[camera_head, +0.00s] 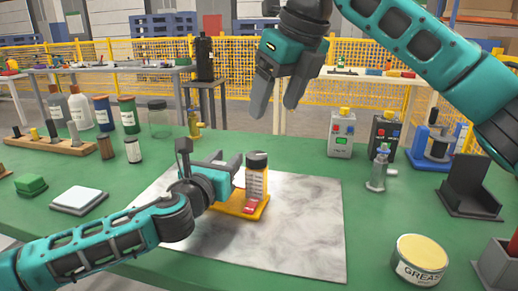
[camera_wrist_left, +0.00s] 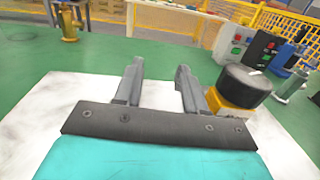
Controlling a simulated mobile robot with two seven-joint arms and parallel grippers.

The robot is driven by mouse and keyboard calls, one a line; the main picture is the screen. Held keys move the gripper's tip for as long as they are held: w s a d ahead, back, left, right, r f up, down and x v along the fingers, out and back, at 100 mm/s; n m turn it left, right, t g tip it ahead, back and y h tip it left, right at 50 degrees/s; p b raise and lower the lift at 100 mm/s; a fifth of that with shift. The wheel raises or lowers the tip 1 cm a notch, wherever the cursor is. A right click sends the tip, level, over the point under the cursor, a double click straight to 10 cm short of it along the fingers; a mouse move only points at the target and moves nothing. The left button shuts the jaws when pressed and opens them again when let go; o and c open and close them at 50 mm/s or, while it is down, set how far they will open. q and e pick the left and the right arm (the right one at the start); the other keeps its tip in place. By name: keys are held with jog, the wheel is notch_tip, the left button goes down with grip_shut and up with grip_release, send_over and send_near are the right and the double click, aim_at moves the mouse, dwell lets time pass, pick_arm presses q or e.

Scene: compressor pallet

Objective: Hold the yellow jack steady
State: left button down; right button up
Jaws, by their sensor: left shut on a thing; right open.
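The yellow jack (camera_head: 236,207) sits low on a white marbled sheet (camera_head: 300,240) on the green table. My right gripper (camera_head: 278,103) is open and empty, high above the table behind the bottle.
A grease tin (camera_head: 420,258), a dark bracket (camera_head: 470,188) and a glass-and-metal fitting (camera_head: 379,168) stand to the right. The sheet's front right is clear.

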aim_at(257, 156)
jog(key=x, duration=1.2)
jog(key=shift+s, duration=0.15)
jog(key=c, duration=1.1)
